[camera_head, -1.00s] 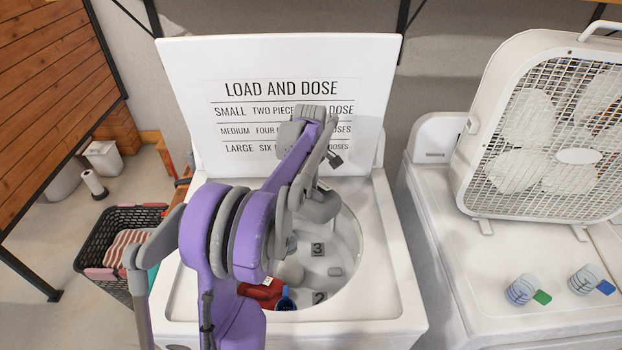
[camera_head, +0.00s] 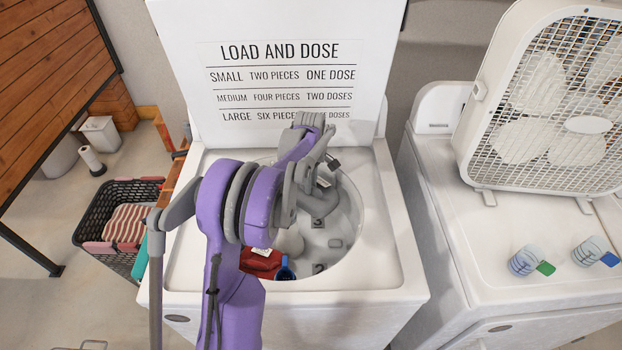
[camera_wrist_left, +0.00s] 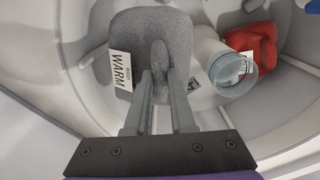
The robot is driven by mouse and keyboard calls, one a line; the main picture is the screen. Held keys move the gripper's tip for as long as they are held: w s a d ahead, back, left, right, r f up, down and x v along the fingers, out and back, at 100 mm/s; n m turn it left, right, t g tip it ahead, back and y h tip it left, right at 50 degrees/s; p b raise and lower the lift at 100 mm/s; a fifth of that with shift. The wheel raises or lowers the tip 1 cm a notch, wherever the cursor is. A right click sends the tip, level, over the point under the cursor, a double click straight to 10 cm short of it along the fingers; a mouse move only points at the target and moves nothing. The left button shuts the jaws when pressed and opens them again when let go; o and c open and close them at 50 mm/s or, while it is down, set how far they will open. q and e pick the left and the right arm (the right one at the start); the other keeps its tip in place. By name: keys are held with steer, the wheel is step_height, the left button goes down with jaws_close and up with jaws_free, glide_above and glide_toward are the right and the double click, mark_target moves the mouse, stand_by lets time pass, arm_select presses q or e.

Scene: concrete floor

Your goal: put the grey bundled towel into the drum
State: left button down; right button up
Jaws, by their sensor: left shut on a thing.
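The grey bundled towel (camera_wrist_left: 140,35) is pinched between the fingers of my left gripper (camera_wrist_left: 160,78). A white tag reading "WARM" hangs at its left side. In the head view my left arm reaches over the open washer, with its gripper at the drum (camera_head: 352,212); a grey part of the towel (camera_head: 317,204) shows there, and the arm hides much of the rest. In the left wrist view the towel is over the drum's interior; I cannot tell whether it touches the bottom. My right gripper is not in view.
In the drum lie a red cloth (camera_head: 262,263) and a dark blue item (camera_head: 285,272), beside a white central post (camera_head: 290,242). The raised lid (camera_head: 375,60) stands behind. A box fan (camera_head: 545,110) and two cups (camera_head: 525,262) (camera_head: 590,250) stand right; a basket (camera_head: 115,215) is left.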

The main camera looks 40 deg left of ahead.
mark_target(311, 197)
arm_select(q)
step_height(311, 197, down, 13)
steer(key=b, duration=0.7)
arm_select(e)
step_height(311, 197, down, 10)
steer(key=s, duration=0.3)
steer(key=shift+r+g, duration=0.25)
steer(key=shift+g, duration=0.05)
arm_select(q)
steer(key=c, duration=0.7)
jaws_free()
steer(key=shift+r, duration=0.1)
steer(key=shift+r+p, duration=1.55)
steer(key=shift+r, duration=1.6)
steer(key=shift+r+p, duration=1.65)
steer(key=shift+r, duration=2.15)
step_height(311, 197, up, 12)
steer(key=p, duration=0.4)
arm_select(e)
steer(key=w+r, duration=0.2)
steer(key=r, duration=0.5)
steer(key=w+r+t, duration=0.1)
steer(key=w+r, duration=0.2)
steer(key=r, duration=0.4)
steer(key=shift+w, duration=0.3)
